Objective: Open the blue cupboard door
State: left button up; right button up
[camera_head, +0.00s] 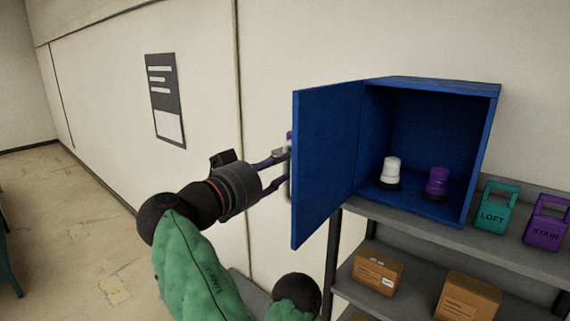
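The blue cupboard (431,82) stands on the upper shelf, with its front open to view. Its blue door (326,165) is swung wide out to the left, and I see its inner face.
Inside the cupboard stand a white item (391,170) and a purple item (437,182). A teal LOFT tag (492,212) and a purple STAIR tag (546,228) stand right of it. Cardboard boxes (377,272) sit on the lower shelf.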

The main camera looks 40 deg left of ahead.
jog(key=s, duration=0.8)
jog(key=shift+d, duration=0.3)
